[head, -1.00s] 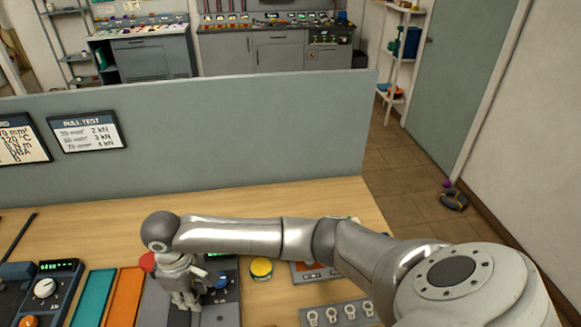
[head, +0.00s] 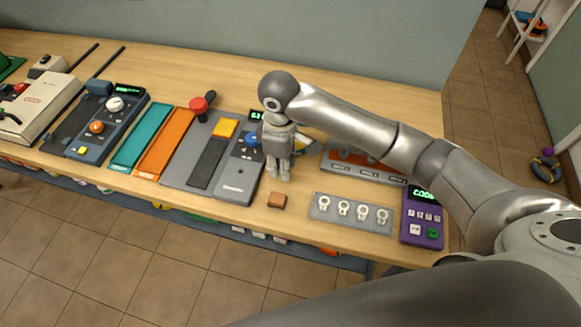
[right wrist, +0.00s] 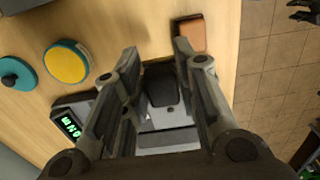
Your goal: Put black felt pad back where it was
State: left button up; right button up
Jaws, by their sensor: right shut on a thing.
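My right gripper (head: 277,172) points down over the front of the workbench, beside the grey device with a blue knob (head: 235,178). In the right wrist view its fingers are closed on a small dark piece, which looks like the black felt pad (right wrist: 161,86). The head view hides the pad behind the gripper. Below the pad in the wrist view lies a grey device surface; whether they touch is unclear. A dark claw-like shape (right wrist: 303,14) at the wrist view's top right corner may be my left gripper; its jaws are unclear.
A brown block (head: 277,200) lies just in front of the gripper. A grey plate with several white rings (head: 350,213) and a purple keypad (head: 421,217) lie to the right. A grey board with a dark strip (head: 207,162) is left. The bench's front edge is close.

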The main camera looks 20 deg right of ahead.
jog(key=f, duration=0.1)
jog(key=w+d+f, duration=0.1)
jog(key=f, duration=0.1)
jog(key=w+d+f, duration=0.1)
jog(key=shift+w+d+f+p, duration=0.25)
jog(key=shift+f+p, duration=0.1)
jog(key=shift+w+d+f, duration=0.1)
jog(key=shift+w+f, duration=0.05)
jog(key=shift+f, duration=0.1)
jog(key=f, duration=0.3)
jog(key=shift+d, duration=0.2)
pick_arm(q)
jog(key=shift+s+d+r, duration=0.45)
jog(key=shift+s+r, duration=0.2)
pick_arm(e)
jog(key=shift+f, duration=0.2)
jog(key=o, duration=0.9)
jog(key=shift+f, duration=0.1)
jog(key=shift+w, duration=0.1)
pick_arm(q)
jog(key=shift+f+b, duration=0.6)
jog(key=shift+f, duration=0.25)
pick_arm(e)
notch_tip(320, 180, up, 12)
